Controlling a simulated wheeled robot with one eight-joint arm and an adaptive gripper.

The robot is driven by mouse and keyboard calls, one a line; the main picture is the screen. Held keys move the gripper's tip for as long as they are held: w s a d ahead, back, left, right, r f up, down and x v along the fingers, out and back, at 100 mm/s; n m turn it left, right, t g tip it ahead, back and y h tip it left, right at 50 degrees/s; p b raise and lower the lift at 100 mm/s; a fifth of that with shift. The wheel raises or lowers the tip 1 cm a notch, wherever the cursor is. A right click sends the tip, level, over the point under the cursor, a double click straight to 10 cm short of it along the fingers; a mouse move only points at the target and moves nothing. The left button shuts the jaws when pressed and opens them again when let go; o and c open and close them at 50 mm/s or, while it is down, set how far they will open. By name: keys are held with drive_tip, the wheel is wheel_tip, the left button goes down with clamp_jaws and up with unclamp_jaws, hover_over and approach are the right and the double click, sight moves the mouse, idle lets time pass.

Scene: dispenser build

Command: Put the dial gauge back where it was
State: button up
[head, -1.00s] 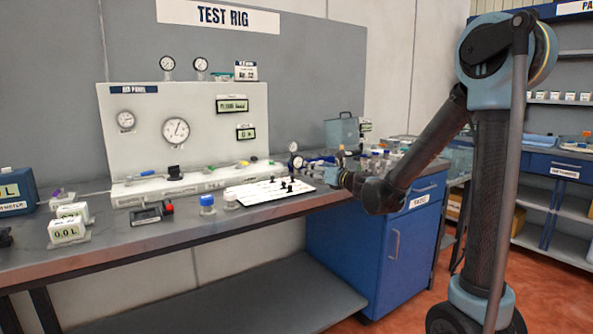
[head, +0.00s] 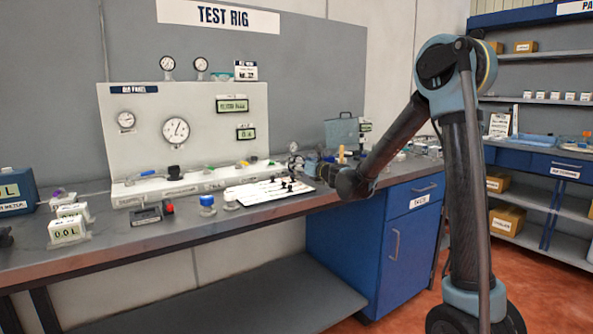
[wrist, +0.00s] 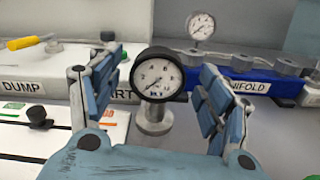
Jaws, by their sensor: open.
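A dial gauge (wrist: 158,75) with a white face and black rim stands upright on a round metal base in the wrist view. My gripper (wrist: 160,82) is open, with one blue-padded finger on each side of the gauge. The fingers look apart from it. In the head view my gripper (head: 312,163) is at the back of the bench, and the dial gauge is small and partly hidden there. A second dial gauge (wrist: 201,26) stands farther back, at the blue manifold (wrist: 240,82).
The white board with black knobs (head: 262,192) lies left of my gripper. A label reading DUMP (wrist: 24,87) is at the left in the wrist view. The test rig panel (head: 185,130) stands behind the bench (head: 130,240). A grey-green case (head: 341,132) stands at the back right.

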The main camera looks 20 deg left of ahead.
drive_tip(key=shift+x, duration=1.15)
drive_tip(key=shift+c, duration=0.2)
drive_tip(key=c, duration=1.3)
drive_tip(key=shift+c, duration=0.2)
